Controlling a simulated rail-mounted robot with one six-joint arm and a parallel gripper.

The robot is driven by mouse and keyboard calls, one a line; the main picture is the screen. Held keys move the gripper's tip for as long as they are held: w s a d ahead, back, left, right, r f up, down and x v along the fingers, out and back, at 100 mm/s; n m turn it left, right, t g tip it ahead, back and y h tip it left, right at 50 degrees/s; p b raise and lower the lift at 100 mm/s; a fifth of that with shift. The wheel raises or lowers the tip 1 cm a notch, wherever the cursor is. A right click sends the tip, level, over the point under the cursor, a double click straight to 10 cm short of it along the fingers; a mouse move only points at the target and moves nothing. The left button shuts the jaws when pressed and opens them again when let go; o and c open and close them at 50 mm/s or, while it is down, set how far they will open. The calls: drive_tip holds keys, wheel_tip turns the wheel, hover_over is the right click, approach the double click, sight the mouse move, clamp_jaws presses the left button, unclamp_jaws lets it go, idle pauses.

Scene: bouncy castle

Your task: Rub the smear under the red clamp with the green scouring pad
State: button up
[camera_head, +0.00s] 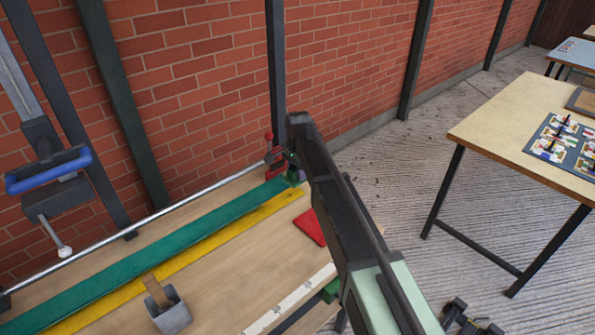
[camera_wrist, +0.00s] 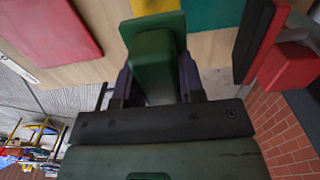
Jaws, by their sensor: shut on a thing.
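My gripper (camera_head: 294,174) is at the far right end of the bench, close beside the red clamp (camera_head: 272,152). It is shut on the green scouring pad (camera_wrist: 153,62), which shows between the fingers in the wrist view. The pad's wide green face is over the bench near the yellow and green strips; I cannot tell whether it touches the surface. The red clamp (camera_wrist: 290,66) with its dark bar is to the right of the pad in the wrist view. I cannot make out the smear in either view.
A red flat pad (camera_head: 309,227) lies on the bench near my arm. A green strip (camera_head: 130,264) and a yellow strip (camera_head: 180,260) run along the bench. A grey box (camera_head: 171,318), a blue-handled clamp (camera_head: 50,172) and a metal rail (camera_head: 190,207) are further left. A brick wall stands behind.

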drive_tip(key=shift+r+p, duration=1.25)
drive_tip(key=shift+r, duration=0.3)
